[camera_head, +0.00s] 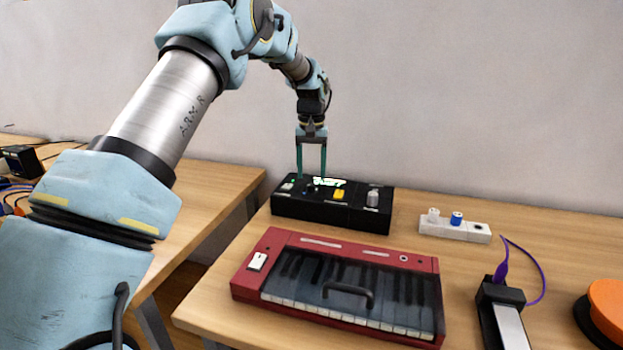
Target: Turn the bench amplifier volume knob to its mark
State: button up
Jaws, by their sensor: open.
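The bench amplifier appears to be the long black box (330,212) at the back of the table. Its top has a lit green-white display, a yellow button and small controls. A silver-grey knob (372,197) stands upright near its right end; I take it as the volume knob, though no label is readable. Its mark and pointer are too small to make out. My gripper (311,177) points down with its two thin fingers apart, over the left part of the box, left of the silver knob. I cannot tell whether the fingertips touch the box.
A red keyboard (253,284) with a dark cover and handle lies in front of the box. A white strip (430,229) with a blue knob is to the right. A black device (487,292) with a purple cable and an orange disc (606,300) are further right.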

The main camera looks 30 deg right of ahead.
aim_at(311, 185)
jog(key=shift+f, duration=1.8)
grip_shut()
